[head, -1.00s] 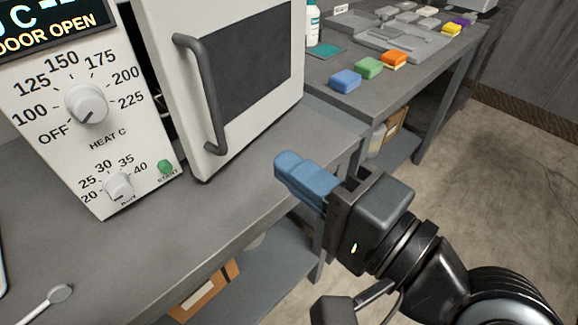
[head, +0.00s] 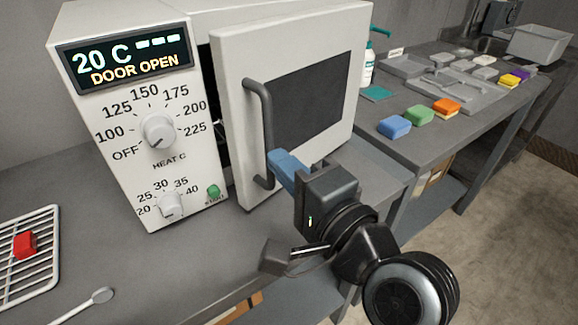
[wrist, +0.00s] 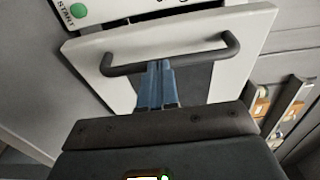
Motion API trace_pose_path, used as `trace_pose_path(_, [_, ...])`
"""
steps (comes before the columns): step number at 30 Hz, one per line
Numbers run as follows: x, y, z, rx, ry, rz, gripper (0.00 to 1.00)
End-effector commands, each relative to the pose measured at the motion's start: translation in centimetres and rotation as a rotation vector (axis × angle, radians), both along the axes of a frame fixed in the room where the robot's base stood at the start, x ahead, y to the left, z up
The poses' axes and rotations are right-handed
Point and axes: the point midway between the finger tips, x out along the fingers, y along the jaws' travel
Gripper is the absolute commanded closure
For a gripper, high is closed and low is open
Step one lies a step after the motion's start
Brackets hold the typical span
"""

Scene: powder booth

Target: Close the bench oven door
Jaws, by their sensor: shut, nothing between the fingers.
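The bench oven's white door (head: 235,110) stands ajar, with a dark gap between it and the control panel (head: 130,120). The panel display (head: 125,62) reads "20 C" and "DOOR OPEN". The door has a dark window and a grey bar handle (head: 259,120) on its left side. My gripper (head: 277,160), with blue fingers, is shut and empty. Its fingertips are at the lower part of the handle in the head view. In the wrist view the fingertips (wrist: 155,70) reach the handle bar (wrist: 180,60) near its middle; whether they touch it I cannot tell.
A wire rack (head: 50,262) with a red block (head: 25,245) and a spoon-like tool (head: 102,295) lie on the bench at left. Blue (head: 394,126), green and orange blocks sit on the right bench. Bare bench top lies before the oven.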

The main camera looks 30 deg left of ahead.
Motion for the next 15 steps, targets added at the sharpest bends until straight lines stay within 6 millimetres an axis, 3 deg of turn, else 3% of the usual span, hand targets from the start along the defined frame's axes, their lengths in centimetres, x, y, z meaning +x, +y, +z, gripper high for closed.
trace_pose_path(5, [0.0,0.5,0.1,-0.001,0.0,0.002,1.0])
trace_pose_path(15, [0.3,6.5,0.2,-0.001,0.001,0.002,1.0])
